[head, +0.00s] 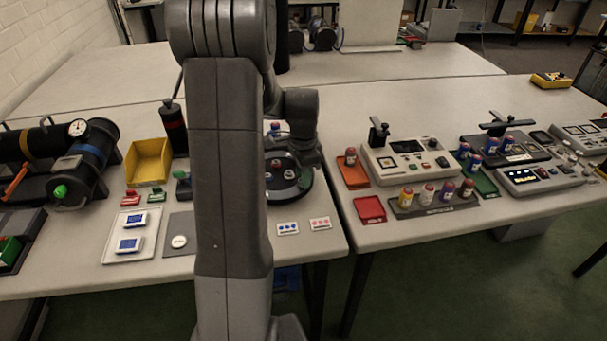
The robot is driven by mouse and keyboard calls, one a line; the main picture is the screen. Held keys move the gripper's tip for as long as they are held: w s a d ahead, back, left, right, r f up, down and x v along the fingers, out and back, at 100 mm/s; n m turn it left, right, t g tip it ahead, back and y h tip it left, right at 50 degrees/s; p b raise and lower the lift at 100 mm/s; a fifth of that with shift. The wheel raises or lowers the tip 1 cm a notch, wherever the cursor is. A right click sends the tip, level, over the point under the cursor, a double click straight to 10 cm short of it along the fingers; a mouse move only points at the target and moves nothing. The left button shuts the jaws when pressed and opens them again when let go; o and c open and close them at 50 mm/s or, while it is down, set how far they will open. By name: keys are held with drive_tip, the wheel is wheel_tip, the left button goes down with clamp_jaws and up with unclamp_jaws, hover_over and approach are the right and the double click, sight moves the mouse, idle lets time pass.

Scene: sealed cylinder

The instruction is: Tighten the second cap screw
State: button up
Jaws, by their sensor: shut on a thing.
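A dark round fixture (300,190) stands on the bench right of my upright arm link, with small red and green parts on its top. My wrist is just above its back edge, but my fingertips and what they touch are hidden behind my arm. I cannot make out single cap screws.
A yellow bin (148,162) and a dark bottle (173,130) stand left of my arm. A white tray (148,222) holds blue-faced parts. On the right bench are an instrument (410,162), a row of small bottles and red trays (369,210). A gap separates the benches.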

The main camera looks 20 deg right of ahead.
drive_tip(key=shift+w+r, duration=0.1)
drive_tip(key=shift+r, duration=0.1)
drive_tip(key=o, duration=1)
drive_tip(key=shift+f, duration=0.1)
wheel_tip(320, 180, up, 14)
drive_tip(key=shift+f, duration=0.1)
wheel_tip(320, 180, down, 14)
idle(0.5)
